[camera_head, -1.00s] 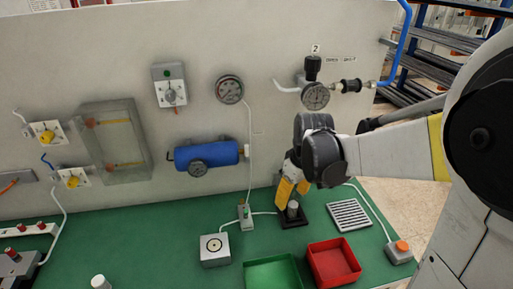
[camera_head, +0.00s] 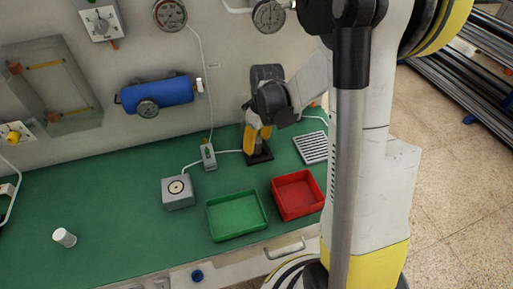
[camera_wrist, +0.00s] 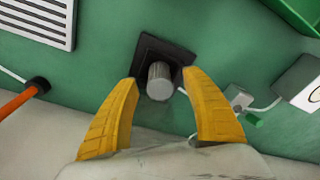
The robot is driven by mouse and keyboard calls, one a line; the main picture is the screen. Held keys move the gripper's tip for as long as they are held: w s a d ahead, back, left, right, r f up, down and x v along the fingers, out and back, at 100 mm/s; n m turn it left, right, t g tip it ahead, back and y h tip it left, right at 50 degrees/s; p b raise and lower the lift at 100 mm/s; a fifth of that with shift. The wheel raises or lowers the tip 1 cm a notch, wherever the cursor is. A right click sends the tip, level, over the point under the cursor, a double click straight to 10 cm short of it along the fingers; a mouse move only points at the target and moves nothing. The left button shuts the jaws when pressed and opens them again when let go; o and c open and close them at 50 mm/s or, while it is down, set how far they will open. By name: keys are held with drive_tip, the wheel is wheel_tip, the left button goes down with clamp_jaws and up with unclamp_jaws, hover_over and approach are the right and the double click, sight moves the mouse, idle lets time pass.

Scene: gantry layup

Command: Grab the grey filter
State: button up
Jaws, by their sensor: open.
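The grey filter (camera_wrist: 160,82) is a short grey cylinder standing upright on a black square base (camera_wrist: 147,52) in the wrist view. My gripper (camera_wrist: 161,78) is open, with one yellow finger on each side of the cylinder. Gaps show between the cylinder and both fingers in that view. In the head view my gripper (camera_head: 258,138) points down over the black base (camera_head: 260,158) on the green bench, close to the panel. There the cylinder is mostly hidden by the fingers.
A red tray (camera_head: 321,197) and a green tray (camera_head: 212,225) stand in front. A slatted grey plate (camera_head: 311,147) lies to the right, a grey box (camera_head: 178,205) to the left. The panel (camera_head: 90,146) rises close behind.

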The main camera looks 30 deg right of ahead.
drive_tip(key=shift+w+f, duration=0.15)
drive_tip(key=shift+f, duration=0.75)
drive_tip(key=shift+r, duration=0.1)
drive_tip(key=c, duration=1.2)
